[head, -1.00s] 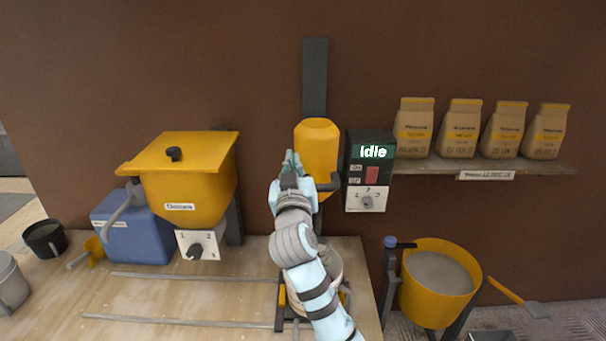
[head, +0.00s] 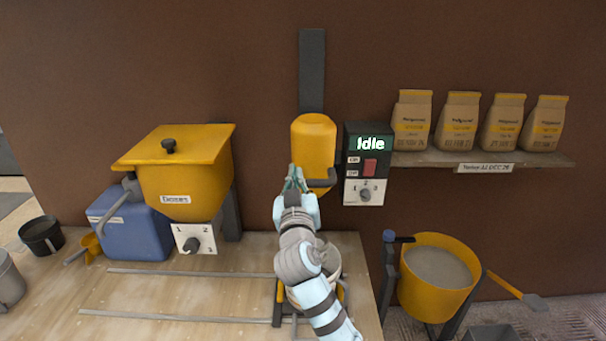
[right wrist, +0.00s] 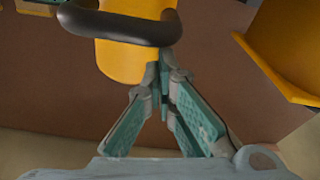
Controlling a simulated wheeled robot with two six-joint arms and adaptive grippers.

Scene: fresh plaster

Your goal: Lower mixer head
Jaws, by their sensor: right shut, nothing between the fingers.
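The yellow mixer head (head: 313,140) hangs on a dark vertical rail (head: 312,70) on the brown wall. A dark handle (head: 322,182) curves across its lower front; it also shows large in the right wrist view (right wrist: 120,27). My right gripper (head: 294,172) is shut and empty, its tips in front of the head's lower left part, close to the handle. In the right wrist view the closed fingertips (right wrist: 163,75) are just below the handle; whether they touch it I cannot tell. A bucket (head: 328,262) stands below the head, partly hidden by my arm. My left gripper is out of view.
A control box (head: 367,165) reading "Idle" is right of the head. A yellow hopper (head: 180,175) and blue container (head: 130,225) stand left. Bags sit on a shelf (head: 480,160). A yellow tub (head: 437,275) stands lower right. Rails (head: 180,317) cross the bench (head: 150,290).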

